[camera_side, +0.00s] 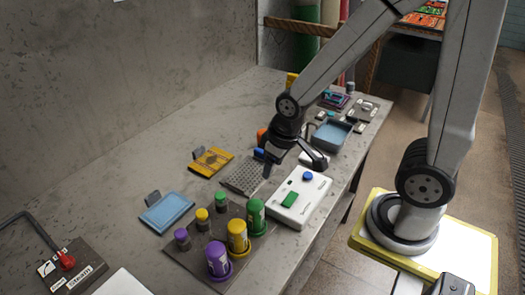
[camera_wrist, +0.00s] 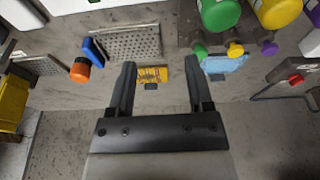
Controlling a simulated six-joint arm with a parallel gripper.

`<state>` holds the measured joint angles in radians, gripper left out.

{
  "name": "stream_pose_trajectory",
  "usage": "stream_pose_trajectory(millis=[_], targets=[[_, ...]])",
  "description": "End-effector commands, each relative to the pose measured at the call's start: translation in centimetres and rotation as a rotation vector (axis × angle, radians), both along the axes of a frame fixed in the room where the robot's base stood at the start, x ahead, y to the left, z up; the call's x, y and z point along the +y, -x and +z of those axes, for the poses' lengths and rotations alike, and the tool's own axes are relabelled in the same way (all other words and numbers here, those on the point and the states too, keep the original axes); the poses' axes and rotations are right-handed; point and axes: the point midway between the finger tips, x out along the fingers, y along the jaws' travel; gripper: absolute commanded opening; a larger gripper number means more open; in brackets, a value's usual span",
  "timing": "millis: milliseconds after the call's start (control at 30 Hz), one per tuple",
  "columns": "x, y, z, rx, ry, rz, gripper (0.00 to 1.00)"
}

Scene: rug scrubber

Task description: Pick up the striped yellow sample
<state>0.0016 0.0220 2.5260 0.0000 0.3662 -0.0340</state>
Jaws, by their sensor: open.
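The striped yellow sample (camera_side: 211,161) is a flat yellow-orange piece with dark markings and a grey tab at one edge. It lies on the grey table left of the perforated metal plate. In the wrist view the sample (camera_wrist: 152,75) shows between my two fingers, farther off and nearer the left finger. My gripper (camera_side: 281,166) is above the table, to the right of the sample in the side view. In the wrist view my gripper (camera_wrist: 160,75) is open, with nothing between its fingertips. The arm hides part of the table behind it.
The perforated plate (camera_side: 242,176) lies beside the sample. A light-blue sample (camera_side: 167,212) with a grey tab lies nearer the camera. Several coloured bottles (camera_side: 238,238) stand on a dark board. A white box (camera_side: 300,198) is at right. Bare table lies left of the samples.

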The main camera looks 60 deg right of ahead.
Motion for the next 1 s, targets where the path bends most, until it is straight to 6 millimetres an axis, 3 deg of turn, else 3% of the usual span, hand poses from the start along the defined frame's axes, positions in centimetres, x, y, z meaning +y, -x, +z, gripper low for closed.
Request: stream_pose_trajectory(millis=[167, 567, 1000], targets=[[-0.2, -2.9, 0.3, 0.014, 0.021, 0.09, 0.66], [-1.2, -12.8, 0.8, 0.068, 0.091, 0.443, 0.66], [-2.7, -22.4, -0.5, 0.124, 0.144, 0.851, 0.66]])
